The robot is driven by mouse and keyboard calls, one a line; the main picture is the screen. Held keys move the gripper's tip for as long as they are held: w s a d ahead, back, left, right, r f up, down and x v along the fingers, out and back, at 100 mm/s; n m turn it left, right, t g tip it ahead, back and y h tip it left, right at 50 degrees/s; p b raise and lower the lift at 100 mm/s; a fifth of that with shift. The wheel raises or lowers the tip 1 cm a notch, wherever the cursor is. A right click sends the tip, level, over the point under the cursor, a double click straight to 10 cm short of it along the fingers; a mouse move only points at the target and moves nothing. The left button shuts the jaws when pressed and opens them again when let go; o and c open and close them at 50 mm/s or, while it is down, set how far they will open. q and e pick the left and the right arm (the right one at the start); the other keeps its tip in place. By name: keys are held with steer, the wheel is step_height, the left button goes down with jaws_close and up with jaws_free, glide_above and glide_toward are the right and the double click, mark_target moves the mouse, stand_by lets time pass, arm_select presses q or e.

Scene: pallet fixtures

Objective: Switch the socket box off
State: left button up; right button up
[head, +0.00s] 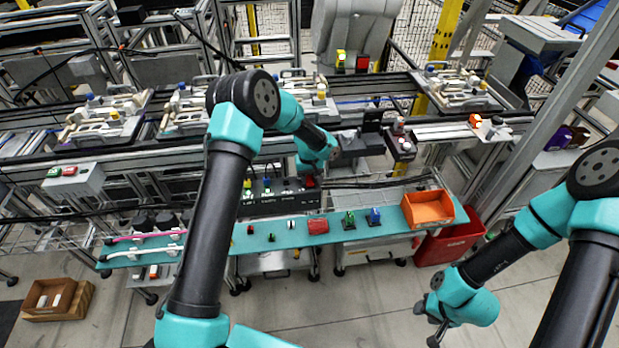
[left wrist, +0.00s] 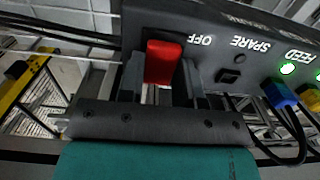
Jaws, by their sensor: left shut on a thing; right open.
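The socket box (head: 275,207) is a dark box on the teal shelf, with lit labels and coloured plugs. In the left wrist view its panel (left wrist: 225,22) reads OFF, SPARE and FEED. A red switch (left wrist: 164,62) stands beside the OFF label. My left gripper (head: 313,178) is at the right end of the box; in the left wrist view its dark fingers (left wrist: 160,80) are shut on the red switch, one on each side. A blue plug (left wrist: 280,95) sits under a green light. My right gripper (head: 436,322) is open and empty at the lower right, away from the box.
The teal shelf (head: 270,236) holds small coloured parts, a red block (head: 318,225) and an orange bin (head: 428,210). A red crate (head: 450,243) stands below at the right. Behind the box runs a conveyor with pallet fixtures (head: 105,118). Cables hang from the plugs.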

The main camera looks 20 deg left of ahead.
arm_select(q)
steer(key=shift+w+a+g+h, duration=0.2)
steer(key=shift+g+h, duration=0.2)
steer(key=shift+g, duration=0.3)
steer(key=shift+d, duration=0.1)
steer(key=o, duration=0.9)
steer(key=w+r, duration=0.1)
steer(key=r, duration=0.4)
steer(key=w+a+r, duration=0.1)
steer(key=r, duration=0.5)
steer(key=w+r, duration=0.1)
steer(key=r, duration=0.5)
steer(key=shift+a, duration=0.25)
